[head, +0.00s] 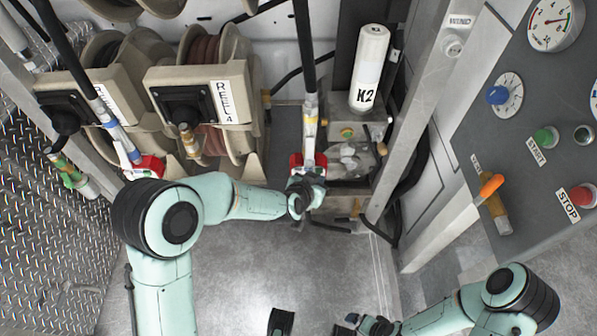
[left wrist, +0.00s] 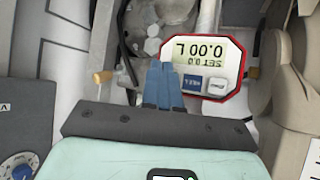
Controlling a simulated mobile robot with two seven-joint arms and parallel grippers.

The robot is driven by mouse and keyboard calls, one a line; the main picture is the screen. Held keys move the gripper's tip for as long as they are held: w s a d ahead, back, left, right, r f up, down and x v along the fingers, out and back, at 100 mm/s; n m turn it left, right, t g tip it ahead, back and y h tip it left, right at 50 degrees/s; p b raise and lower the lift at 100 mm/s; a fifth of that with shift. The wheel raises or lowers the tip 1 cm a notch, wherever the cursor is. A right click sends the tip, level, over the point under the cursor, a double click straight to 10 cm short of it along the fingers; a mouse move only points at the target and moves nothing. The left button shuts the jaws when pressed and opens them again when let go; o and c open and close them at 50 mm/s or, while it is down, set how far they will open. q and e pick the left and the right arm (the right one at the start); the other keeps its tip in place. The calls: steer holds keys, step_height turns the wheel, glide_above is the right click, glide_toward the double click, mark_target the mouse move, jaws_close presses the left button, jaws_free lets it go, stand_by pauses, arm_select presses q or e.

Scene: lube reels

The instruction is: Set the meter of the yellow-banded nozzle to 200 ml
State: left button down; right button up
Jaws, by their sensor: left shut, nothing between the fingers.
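The yellow-banded nozzle (head: 311,110) hangs upright in the middle of the head view, with its red-framed meter (head: 295,163) low on it. In the left wrist view the meter (left wrist: 208,55) appears upside down. Its display reads 0.00 L with SET 0.0 beside it. A blue button (left wrist: 193,81) and a grey button (left wrist: 216,86) sit by the display. My left gripper (head: 306,187) is shut and empty near the meter; its blue fingertips (left wrist: 161,66) appear just left of the buttons. I cannot tell whether they touch the meter. My right gripper (head: 368,325) is partly visible at the bottom edge.
A blue-banded nozzle (head: 117,132) with another red meter (head: 151,166) hangs at left, beside hose reels (head: 214,75). A white K2 cylinder (head: 369,65) stands behind at right. A control panel (head: 530,105) fills the right side. The floor in front is clear.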

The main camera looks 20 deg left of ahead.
arm_select(q)
steer(key=shift+w+a, duration=0.2)
steer(key=shift+w, duration=0.5)
stand_by(1.0)
steer(key=shift+s, duration=0.15)
steer(key=shift+s+d, duration=0.15)
steer(key=shift+s, duration=0.35)
steer(key=shift+s+d, duration=0.15)
steer(key=shift+s, duration=0.35)
steer(key=shift+w, duration=0.2)
steer(key=shift+w+a, duration=0.1)
steer(key=shift+w, duration=0.2)
steer(key=shift+w+a, duration=0.2)
steer(key=shift+w, duration=0.45)
stand_by(0.7)
steer(key=shift+s, duration=0.15)
steer(key=shift+s+d, duration=0.35)
steer(key=shift+s, duration=0.55)
